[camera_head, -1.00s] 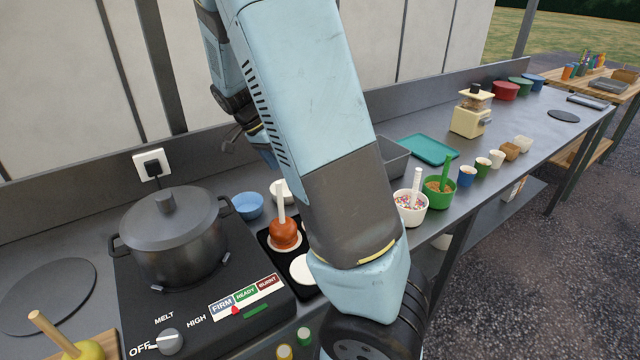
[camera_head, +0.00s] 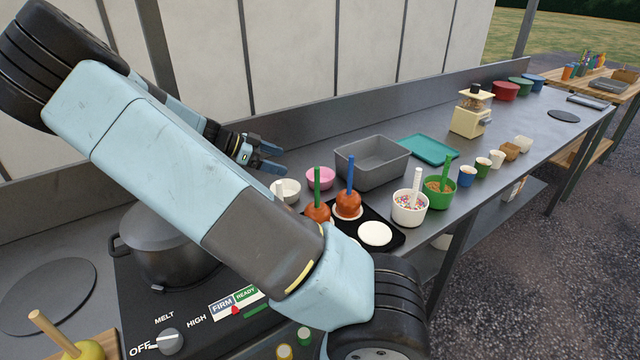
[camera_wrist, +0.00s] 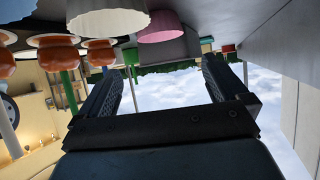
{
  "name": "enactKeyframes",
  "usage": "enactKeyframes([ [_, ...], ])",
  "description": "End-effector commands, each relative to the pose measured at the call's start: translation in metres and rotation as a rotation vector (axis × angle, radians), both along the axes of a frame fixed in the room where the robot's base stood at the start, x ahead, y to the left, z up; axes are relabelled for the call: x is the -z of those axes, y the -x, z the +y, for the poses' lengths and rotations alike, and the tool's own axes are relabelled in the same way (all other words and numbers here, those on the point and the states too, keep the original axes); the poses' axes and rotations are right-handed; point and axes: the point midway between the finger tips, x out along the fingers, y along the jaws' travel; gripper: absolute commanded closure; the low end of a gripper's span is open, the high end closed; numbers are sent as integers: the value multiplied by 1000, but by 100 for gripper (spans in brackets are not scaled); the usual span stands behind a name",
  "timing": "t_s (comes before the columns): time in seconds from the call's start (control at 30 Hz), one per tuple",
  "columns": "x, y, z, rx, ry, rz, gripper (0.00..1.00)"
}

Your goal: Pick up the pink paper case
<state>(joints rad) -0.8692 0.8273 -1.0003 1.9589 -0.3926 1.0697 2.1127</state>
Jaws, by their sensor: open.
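The pink paper case (camera_head: 320,178) stands upright on the counter, between a white paper case and the grey bin. In the wrist view the pink case (camera_wrist: 163,27) appears at the top, upside down and beside the white case. My gripper (camera_head: 272,158) is open and empty. It is level with the counter's back part, left of the pink case and apart from it. In the wrist view both fingers (camera_wrist: 161,68) are spread with nothing between them.
The white case (camera_head: 287,188) is close beside the pink one. Caramel apples with upright sticks (camera_head: 348,203) stand on a black tray (camera_head: 394,237) in front. The grey bin (camera_head: 372,165) is to the right. A dark pot (camera_head: 160,245) is partly hidden by my arm.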

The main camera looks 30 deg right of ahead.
Motion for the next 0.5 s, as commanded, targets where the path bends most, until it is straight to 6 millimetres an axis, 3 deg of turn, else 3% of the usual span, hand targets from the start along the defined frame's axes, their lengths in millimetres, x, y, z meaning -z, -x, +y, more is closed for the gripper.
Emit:
enactKeyframes([
  [0.3,26,18,-46,3,-1,3,0],
  [0.5,35,23,-59,1,-2,3,0],
])
